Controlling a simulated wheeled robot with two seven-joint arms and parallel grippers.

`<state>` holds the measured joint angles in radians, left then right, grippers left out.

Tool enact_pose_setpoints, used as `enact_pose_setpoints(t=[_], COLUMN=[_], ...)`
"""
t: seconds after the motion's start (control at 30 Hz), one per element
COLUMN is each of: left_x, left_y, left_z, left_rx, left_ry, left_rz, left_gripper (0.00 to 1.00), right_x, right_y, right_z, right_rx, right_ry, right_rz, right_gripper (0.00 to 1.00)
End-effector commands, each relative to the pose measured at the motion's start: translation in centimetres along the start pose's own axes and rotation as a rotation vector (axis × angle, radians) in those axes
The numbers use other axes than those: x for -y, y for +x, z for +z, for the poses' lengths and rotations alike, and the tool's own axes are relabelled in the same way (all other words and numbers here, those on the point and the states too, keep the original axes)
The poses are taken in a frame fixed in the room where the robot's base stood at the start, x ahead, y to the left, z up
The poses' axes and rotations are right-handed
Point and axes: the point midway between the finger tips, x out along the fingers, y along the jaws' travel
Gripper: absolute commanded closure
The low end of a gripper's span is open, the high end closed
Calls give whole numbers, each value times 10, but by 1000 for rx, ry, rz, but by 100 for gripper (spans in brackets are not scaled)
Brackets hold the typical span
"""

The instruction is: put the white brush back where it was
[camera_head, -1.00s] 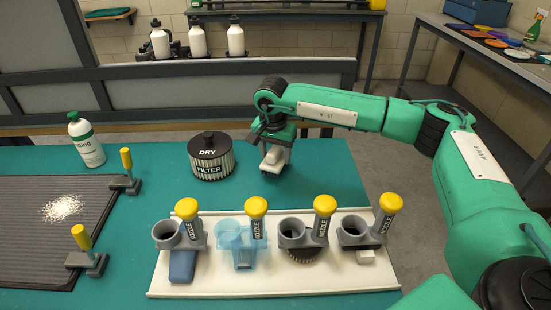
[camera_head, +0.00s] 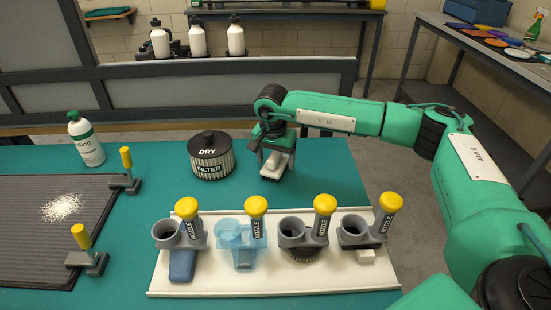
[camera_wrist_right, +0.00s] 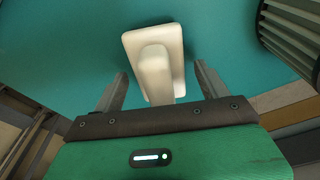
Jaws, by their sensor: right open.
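The white brush (camera_head: 271,166) is a pale rectangular block with a raised grip. It lies on the teal bench top, right of the black-lidded filter (camera_head: 211,157). My right gripper (camera_head: 277,158) is over the brush. In the right wrist view the brush (camera_wrist_right: 155,50) shows between and beyond the two fingers (camera_wrist_right: 160,88), which are spread with a gap on each side of the grip. My left gripper is not in view.
A white tray (camera_head: 215,286) at the front holds several grey or blue holders with yellow-capped nozzles; a white block (camera_head: 366,257) sits at its right end. A dark ribbed mat (camera_head: 40,240), yellow-topped clamps and a white bottle (camera_head: 87,143) are left. Bench right of the brush is clear.

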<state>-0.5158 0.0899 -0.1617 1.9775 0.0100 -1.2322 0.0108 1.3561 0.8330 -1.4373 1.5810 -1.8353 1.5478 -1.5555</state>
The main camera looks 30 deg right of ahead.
Motion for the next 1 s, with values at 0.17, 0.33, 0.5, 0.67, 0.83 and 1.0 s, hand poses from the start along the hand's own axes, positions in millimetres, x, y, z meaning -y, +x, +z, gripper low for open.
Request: enact_pose_setpoints(t=[0.17,0.33,0.5,0.67,0.83,1.0], left_x=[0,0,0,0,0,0], left_y=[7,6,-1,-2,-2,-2], left_z=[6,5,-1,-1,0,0], left_rx=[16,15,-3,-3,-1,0], left_ry=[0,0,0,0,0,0], left_rz=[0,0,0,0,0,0], left_gripper=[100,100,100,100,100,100], right_x=[1,1,1,1,0,0], right_y=[-25,-64,-97,-116,-122,-122], right_z=[-1,-1,0,0,0,0], right_rx=[-2,-3,-2,-1,0,0], right_ry=[-1,0,0,0,0,0], right_rz=[-4,-5,-3,-2,0,0], right_gripper=[24,24,24,24,24,24])
